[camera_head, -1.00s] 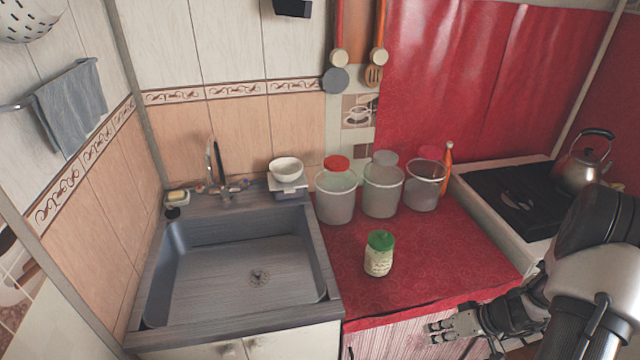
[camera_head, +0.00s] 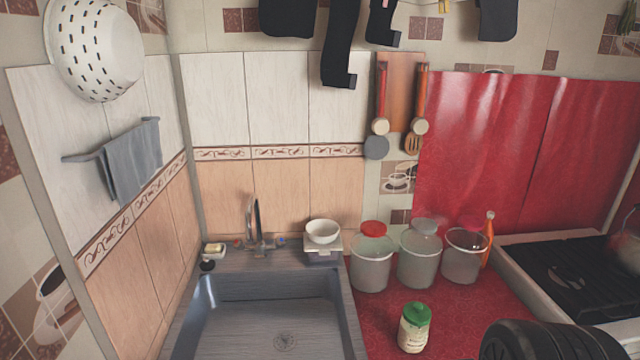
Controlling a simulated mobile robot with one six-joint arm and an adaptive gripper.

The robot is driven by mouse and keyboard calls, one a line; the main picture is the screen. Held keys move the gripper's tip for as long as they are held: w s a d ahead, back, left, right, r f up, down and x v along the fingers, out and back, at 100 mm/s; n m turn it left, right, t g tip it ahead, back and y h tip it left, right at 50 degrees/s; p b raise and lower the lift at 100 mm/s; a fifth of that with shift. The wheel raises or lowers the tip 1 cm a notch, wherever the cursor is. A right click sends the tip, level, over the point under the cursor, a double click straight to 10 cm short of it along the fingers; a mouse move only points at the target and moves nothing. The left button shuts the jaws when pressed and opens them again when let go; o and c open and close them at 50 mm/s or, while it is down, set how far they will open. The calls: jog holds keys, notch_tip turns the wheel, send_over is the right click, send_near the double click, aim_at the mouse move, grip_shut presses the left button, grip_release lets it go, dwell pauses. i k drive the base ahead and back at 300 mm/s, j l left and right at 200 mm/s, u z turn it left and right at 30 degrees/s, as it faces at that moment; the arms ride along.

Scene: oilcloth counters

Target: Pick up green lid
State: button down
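The green lid (camera_head: 417,312) sits on top of a small jar (camera_head: 412,336) with a pale label. The jar stands upright on the red oilcloth counter (camera_head: 378,322), right of the sink and in front of several clear buckets. A dark part of my arm shows at the bottom right, to the right of the jar and apart from it. My gripper itself is outside the picture now.
Clear buckets (camera_head: 371,270) stand in a row behind the jar. An orange bottle (camera_head: 488,240) stands beside them, near the stove (camera_head: 570,275). The sink (camera_head: 270,315) is at the left. The counter around the jar is clear.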

aim_at(416, 313)
jog(key=i+l+z, duration=0.2)
jog(key=i+l, duration=0.15)
jog(key=i, duration=0.15)
jog(key=i+l+z, duration=0.15)
jog(key=i, duration=0.35)
jog(key=l, duration=0.15)
